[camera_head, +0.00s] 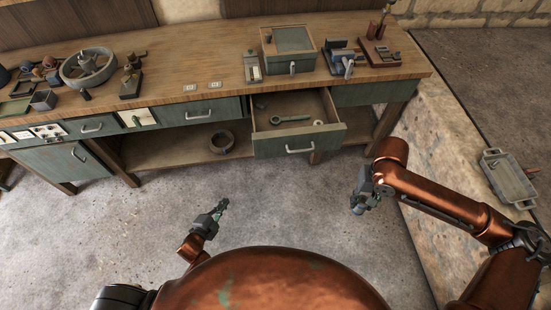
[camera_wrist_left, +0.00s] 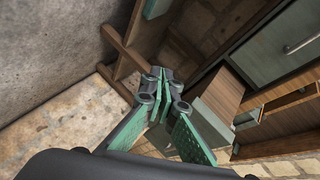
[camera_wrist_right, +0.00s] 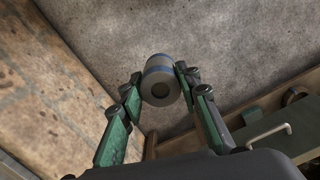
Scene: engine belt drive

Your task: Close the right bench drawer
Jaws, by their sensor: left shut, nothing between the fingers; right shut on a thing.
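The right bench drawer (camera_head: 298,143) is pulled out from under the bench top. Its green front has a silver handle (camera_head: 300,149). Inside lie a wrench (camera_head: 288,119) and a small round part. My left gripper (camera_head: 223,204) is shut and empty over the floor, in front of the bench and apart from the drawer. Its fingers meet in the left wrist view (camera_wrist_left: 165,82). My right gripper (camera_head: 359,200) is right of the drawer and apart from it. In the right wrist view it is shut on a grey cylinder with a blue band (camera_wrist_right: 160,80).
A round pot (camera_head: 222,142) stands on the lower shelf. A metal tray (camera_head: 510,180) lies at the right. The floor (camera_head: 280,205) before the drawer is clear.

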